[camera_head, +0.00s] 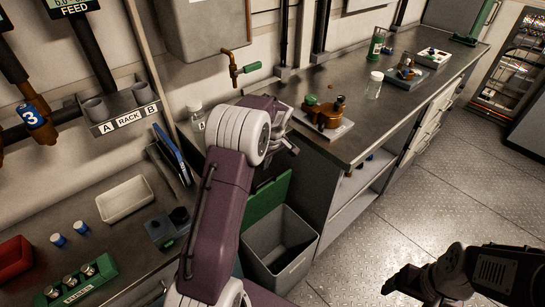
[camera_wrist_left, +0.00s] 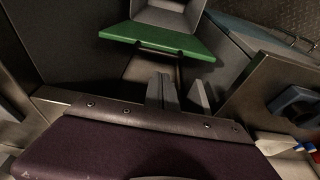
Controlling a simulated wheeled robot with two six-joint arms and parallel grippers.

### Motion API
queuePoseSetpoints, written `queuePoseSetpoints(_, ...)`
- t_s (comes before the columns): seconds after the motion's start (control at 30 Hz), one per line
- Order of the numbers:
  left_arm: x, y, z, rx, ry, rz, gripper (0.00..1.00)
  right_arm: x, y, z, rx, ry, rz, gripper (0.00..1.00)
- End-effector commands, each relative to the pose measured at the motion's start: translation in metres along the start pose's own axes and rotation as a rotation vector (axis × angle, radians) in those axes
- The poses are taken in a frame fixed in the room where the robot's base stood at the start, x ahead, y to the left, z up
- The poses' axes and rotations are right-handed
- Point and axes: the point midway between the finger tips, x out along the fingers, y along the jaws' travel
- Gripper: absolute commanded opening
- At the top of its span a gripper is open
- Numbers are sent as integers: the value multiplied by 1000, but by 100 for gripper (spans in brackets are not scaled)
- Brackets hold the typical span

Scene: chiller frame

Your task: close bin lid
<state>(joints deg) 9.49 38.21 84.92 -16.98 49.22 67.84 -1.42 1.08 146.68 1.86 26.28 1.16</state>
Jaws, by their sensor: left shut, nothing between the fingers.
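The grey bin (camera_head: 282,262) stands on the floor between the two counters, and its inside shows. Its green lid (camera_head: 266,198) is open and stands tilted up at the bin's back edge. My left gripper (camera_head: 288,148) is above the lid, apart from it, shut and empty. In the left wrist view the gripper fingers (camera_wrist_left: 172,92) point toward the green lid (camera_wrist_left: 160,40), with part of the grey bin (camera_wrist_left: 172,14) beyond it. My right gripper (camera_head: 408,284) is low at the lower right, far from the bin; its finger opening is unclear.
A steel counter (camera_head: 340,90) with a brown metal part (camera_head: 325,112) runs behind and right of the bin. The left counter holds a white tray (camera_head: 125,198), a red bin (camera_head: 15,262) and a green rack (camera_head: 80,282). The floor (camera_head: 420,200) at right is clear.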

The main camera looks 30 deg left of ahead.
Motion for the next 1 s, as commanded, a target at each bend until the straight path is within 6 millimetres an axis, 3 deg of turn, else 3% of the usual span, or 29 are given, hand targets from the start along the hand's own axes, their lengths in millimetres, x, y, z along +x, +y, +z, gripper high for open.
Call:
queuePoseSetpoints(0.07, -2, -4, -2, -5, -7, -12, 0, -8, 0, -1, 0, -1, 0, 79)
queuePoseSetpoints(0.27, 3, -5, -3, -7, -7, -12, 0, -6, 0, 0, 0, -1, 0, 79)
queuePoseSetpoints(0.7, 79, -7, -1, -6, -9, -14, 0, 0, 0, 0, 0, 0, 0, 79)
queuePoseSetpoints(1.0, 100, -6, -2, -7, -7, -11, 0, 0, 0, 0, 0, 0, 0, 79)
